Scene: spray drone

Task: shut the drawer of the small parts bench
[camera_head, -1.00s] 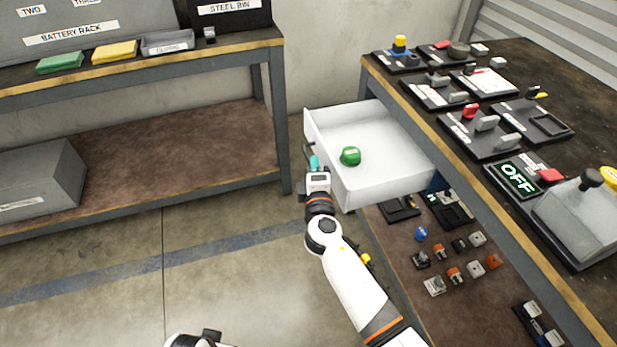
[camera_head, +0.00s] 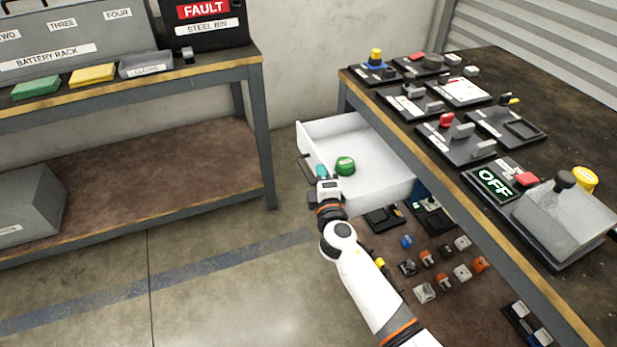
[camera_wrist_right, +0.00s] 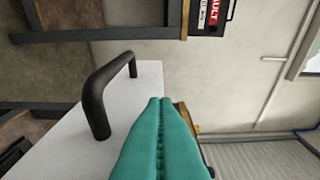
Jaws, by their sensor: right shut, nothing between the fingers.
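The white drawer (camera_head: 383,185) of the small parts bench (camera_head: 430,140) stands partly open, sticking out to the left from under the bench top. Its black bar handle (camera_wrist_right: 105,90) is on the front panel; it also shows in the head view (camera_head: 306,168). A green round item (camera_head: 345,166) lies inside the drawer. My right gripper (camera_head: 322,171) is shut and empty, its teal fingertips at the drawer front beside the handle, not around it. The wrist view shows the closed teal fingers (camera_wrist_right: 160,108) over the white front; contact is hard to tell. My left gripper is out of view.
A steel-framed rack (camera_head: 262,130) with labelled bins stands on the left, with bare floor between it and the bench. Small parts (camera_head: 425,257) lie on the shelf below the drawer.

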